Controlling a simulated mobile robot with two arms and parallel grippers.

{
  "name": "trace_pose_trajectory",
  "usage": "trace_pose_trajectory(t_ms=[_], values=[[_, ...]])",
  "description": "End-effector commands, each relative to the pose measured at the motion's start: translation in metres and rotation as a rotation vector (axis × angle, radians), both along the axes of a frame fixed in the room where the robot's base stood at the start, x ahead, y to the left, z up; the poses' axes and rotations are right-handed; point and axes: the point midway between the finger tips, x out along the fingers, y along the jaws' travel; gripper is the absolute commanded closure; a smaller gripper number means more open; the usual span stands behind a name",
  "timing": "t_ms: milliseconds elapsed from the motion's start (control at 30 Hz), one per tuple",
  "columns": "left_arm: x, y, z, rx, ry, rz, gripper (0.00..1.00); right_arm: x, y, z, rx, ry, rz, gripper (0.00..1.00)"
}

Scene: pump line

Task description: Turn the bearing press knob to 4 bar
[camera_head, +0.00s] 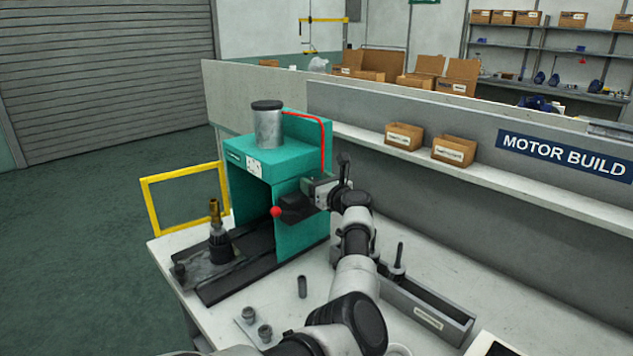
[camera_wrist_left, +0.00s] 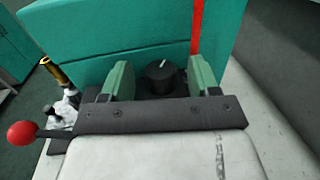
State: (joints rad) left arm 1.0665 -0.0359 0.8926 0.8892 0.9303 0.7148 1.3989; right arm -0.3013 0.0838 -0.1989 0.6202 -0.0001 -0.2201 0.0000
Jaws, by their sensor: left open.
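The bearing press (camera_head: 250,160) is a teal frame with a grey cylinder on top, standing on the bench. Its black knob (camera_wrist_left: 161,78) shows in the left wrist view, low on the teal side face, with a small white mark near its top. I cannot read any scale. In the head view the knob is hidden behind my gripper. My left gripper (camera_head: 314,192) is at the press's right side. In the left wrist view its green fingers (camera_wrist_left: 162,82) are open, one on each side of the knob, with gaps visible. My right gripper is not in view.
A red ball handle (camera_head: 277,211) sticks out close to my left gripper. A red line (camera_head: 312,118) runs down the press. A yellow frame (camera_head: 152,207) stands at left. A grey trough (camera_head: 428,310) and small metal parts lie on the bench. A low wall stands behind.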

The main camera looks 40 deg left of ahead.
Motion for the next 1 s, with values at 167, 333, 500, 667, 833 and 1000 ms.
trace_pose_trajectory(t_ms=[167,333,500,667,833,1000], values=[[0.000,0.002,0.000,0.000,0.000,0.001,0.39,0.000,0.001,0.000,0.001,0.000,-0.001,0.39],[0.000,0.002,0.000,0.000,0.000,0.001,0.50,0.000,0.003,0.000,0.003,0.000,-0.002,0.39],[0.000,0.001,0.000,0.000,0.000,0.001,0.76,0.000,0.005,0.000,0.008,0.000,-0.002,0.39],[0.000,0.001,0.000,0.000,0.001,-0.002,0.89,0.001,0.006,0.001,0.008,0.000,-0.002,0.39],[-0.002,0.002,0.003,-0.003,0.003,-0.076,0.88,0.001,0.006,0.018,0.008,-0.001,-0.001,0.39],[-0.004,0.003,0.005,-0.002,0.003,-0.193,0.88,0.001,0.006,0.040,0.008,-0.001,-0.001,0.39]])
